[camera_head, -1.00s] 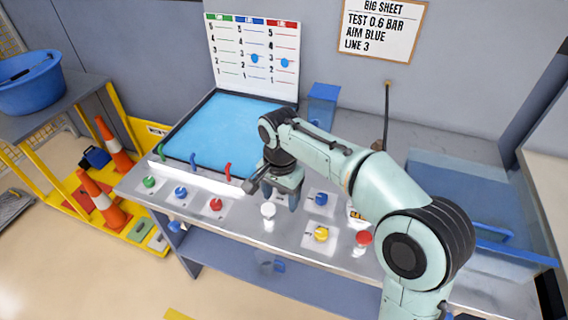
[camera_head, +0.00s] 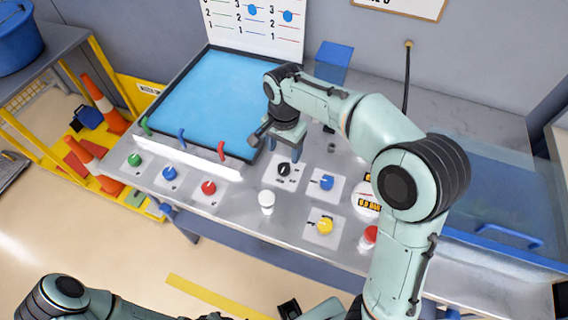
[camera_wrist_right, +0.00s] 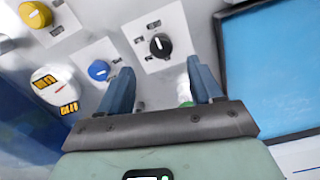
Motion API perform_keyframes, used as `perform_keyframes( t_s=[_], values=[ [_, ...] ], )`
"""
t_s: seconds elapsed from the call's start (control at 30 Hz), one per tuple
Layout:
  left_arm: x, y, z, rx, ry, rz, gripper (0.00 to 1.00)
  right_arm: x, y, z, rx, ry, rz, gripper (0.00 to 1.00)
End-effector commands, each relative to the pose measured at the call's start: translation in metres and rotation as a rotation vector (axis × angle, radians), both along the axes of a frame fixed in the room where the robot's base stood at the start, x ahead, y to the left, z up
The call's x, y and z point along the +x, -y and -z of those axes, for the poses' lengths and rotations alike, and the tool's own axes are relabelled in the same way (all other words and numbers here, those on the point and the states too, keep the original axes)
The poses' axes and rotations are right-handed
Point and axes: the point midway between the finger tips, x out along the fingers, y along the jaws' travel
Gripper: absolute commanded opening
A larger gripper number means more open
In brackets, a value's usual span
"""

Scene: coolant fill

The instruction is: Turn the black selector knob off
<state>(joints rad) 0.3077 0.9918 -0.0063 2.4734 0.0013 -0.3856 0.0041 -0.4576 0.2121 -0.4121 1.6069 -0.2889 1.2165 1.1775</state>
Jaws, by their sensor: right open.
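The black selector knob (camera_head: 284,169) sits on a white plate on the grey bench panel, right of the red knob. It also shows in the right wrist view (camera_wrist_right: 160,45), a round black knob with a white mark. My right gripper (camera_head: 284,150) is open and empty, above the panel just behind the knob. In the right wrist view its two blue fingers (camera_wrist_right: 164,80) are spread, with the knob beyond the tips and apart from them. My left arm crosses the bottom left of the head view; I cannot make out its gripper.
Near the black knob are a blue knob (camera_head: 327,182), a yellow knob (camera_head: 325,225), a red knob (camera_head: 208,187) and a white capped post (camera_head: 267,200). A round gauge (camera_head: 366,200) stands to the right. A blue-filled tray (camera_head: 215,100) lies behind on the left.

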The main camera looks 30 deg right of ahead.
Motion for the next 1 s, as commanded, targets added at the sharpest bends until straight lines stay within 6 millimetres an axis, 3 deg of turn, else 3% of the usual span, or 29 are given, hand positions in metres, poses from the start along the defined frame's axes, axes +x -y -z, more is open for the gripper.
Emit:
perform_keyframes(
  t_s=[0.1,0.33,0.5,0.8,1.0],
  values=[
    [-0.003,0.000,0.006,0.000,-0.003,0.000,0.43,-0.001,0.000,0.029,-0.002,-0.005,0.001,0.65],
    [-0.005,0.000,0.011,0.000,-0.005,0.001,0.43,0.000,0.000,0.065,0.000,-0.002,0.001,0.65],
    [-0.006,0.000,0.012,0.000,-0.006,0.001,0.43,0.000,0.000,0.077,0.000,-0.001,0.000,0.65],
    [-0.006,0.000,0.012,0.000,-0.006,0.001,0.43,0.000,0.000,0.078,0.000,0.000,0.000,0.65],
    [-0.006,0.000,0.012,0.000,-0.006,0.001,0.43,0.000,0.000,0.078,0.000,0.000,0.000,0.09]
  ],
)
